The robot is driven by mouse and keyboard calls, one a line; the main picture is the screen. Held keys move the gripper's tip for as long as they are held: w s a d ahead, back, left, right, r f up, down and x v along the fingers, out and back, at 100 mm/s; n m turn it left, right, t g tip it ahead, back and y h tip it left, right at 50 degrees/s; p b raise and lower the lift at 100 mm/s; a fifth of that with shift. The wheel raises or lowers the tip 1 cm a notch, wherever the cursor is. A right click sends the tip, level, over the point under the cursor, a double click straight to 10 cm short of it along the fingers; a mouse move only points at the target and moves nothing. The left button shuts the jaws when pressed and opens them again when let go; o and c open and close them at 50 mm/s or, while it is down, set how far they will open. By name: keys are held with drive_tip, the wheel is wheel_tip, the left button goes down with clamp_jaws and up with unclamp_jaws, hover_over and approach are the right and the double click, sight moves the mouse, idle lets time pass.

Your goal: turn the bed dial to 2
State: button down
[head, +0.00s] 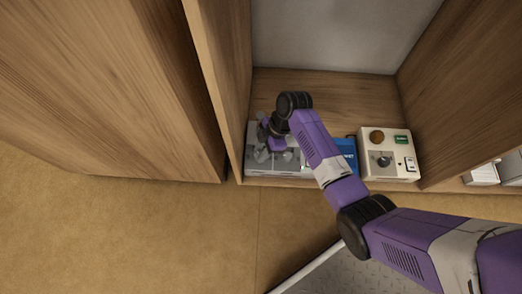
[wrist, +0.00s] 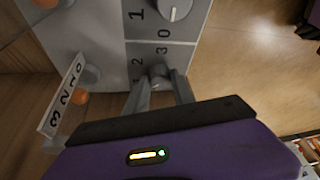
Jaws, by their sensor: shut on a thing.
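A grey control panel (head: 296,169) sits on the wooden shelf, partly hidden under my arm. In the wrist view the panel (wrist: 190,22) carries an upper dial (wrist: 176,9) with a white pointer and the figures 1 and 0 beside it. Below it, a grey dial knob (wrist: 158,72) has the figures 2 and 3 printed near it. My gripper (wrist: 160,88) is shut on this lower knob, with a finger on each side. The knob's pointer is hard to make out, so I cannot tell its setting. In the head view my gripper (head: 272,150) is over the panel's left part.
A blue box (head: 346,150) and a cream box (head: 388,168) with a brown knob, dial and switch are to the right. Wooden walls flank the shelf.

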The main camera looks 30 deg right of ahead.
drive_tip(key=shift+r+p, duration=0.1)
drive_tip(key=shift+p, duration=0.25)
drive_tip(key=shift+s+a+r+m+t+p, duration=0.15)
drive_tip(key=shift+m+t+p, duration=0.25)
drive_tip(key=shift+m+p, duration=0.7)
drive_tip(key=m+t+p, duration=0.1)
drive_tip(key=m+p, duration=0.1)
drive_tip(key=p, duration=0.1)
drive_tip(key=shift+s+h, duration=0.1)
drive_tip(key=shift+h, duration=0.3)
drive_tip(key=m+t+h+p, duration=0.1)
drive_tip(key=m+p, duration=0.2)
drive_tip(key=m, duration=0.1)
drive_tip(key=shift+a+m+p, duration=0.1)
drive_tip(key=shift+m+p, duration=0.25)
drive_tip(key=shift+m, duration=0.05)
drive_tip(key=shift+s+f+m+t+h+p, duration=0.15)
drive_tip(key=shift+m+h+p, duration=0.2)
drive_tip(key=shift+m, duration=0.3)
drive_tip(key=shift+w+f+m+t+h+p, duration=0.15)
drive_tip(key=shift+m+h+p, duration=0.1)
drive_tip(key=shift+m+p, duration=0.3)
drive_tip(key=shift+s+m, duration=0.1)
drive_tip(key=shift+m, duration=0.2)
drive_tip(key=c, duration=1.1)
unclamp_jaws()
